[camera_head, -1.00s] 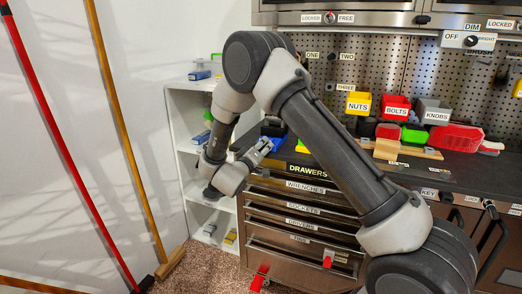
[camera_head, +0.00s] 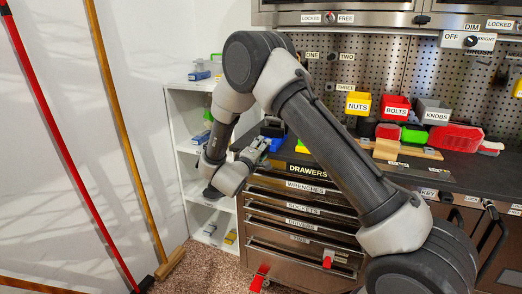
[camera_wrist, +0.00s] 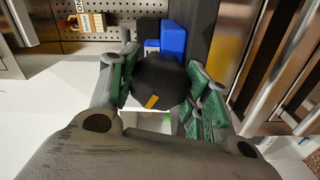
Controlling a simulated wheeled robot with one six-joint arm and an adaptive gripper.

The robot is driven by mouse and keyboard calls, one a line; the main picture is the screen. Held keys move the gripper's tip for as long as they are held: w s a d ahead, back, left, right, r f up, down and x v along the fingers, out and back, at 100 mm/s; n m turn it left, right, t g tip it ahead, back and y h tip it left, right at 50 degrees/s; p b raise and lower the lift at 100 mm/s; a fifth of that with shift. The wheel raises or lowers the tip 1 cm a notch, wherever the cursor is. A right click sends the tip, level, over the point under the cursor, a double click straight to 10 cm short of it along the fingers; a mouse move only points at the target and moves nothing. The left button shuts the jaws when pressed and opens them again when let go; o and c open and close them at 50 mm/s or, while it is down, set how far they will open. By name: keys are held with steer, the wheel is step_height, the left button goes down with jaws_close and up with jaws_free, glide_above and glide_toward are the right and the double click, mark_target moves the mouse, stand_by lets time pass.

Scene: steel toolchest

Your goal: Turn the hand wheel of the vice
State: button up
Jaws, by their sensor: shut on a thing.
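The vice (camera_head: 275,143) is blue and sits at the left end of the dark worktop. Its blue body also shows in the wrist view (camera_wrist: 173,40), beyond the hand wheel. The hand wheel (camera_wrist: 160,76) is a dark round knob with a yellow mark (camera_wrist: 152,101) on its near side. My gripper (camera_wrist: 160,90) is shut on the hand wheel, with a green-padded finger on each side of it. In the head view my gripper (camera_head: 256,150) is small beside the vice, and the wheel between its fingers cannot be made out.
A white shelf unit (camera_head: 186,130) stands left of the steel chest. The drawers (camera_head: 300,210) are below the worktop. Yellow (camera_head: 358,102), red (camera_head: 396,107) and grey (camera_head: 432,111) bins are at the pegboard. A red and a wooden pole lean on the left wall.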

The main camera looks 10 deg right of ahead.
steer(key=o, duration=1)
steer(key=shift+s+a, duration=0.1)
steer(key=shift+a, duration=0.05)
steer(key=v, duration=1.1)
steer(key=shift+s+a, duration=0.2)
steer(key=shift+s, duration=0.15)
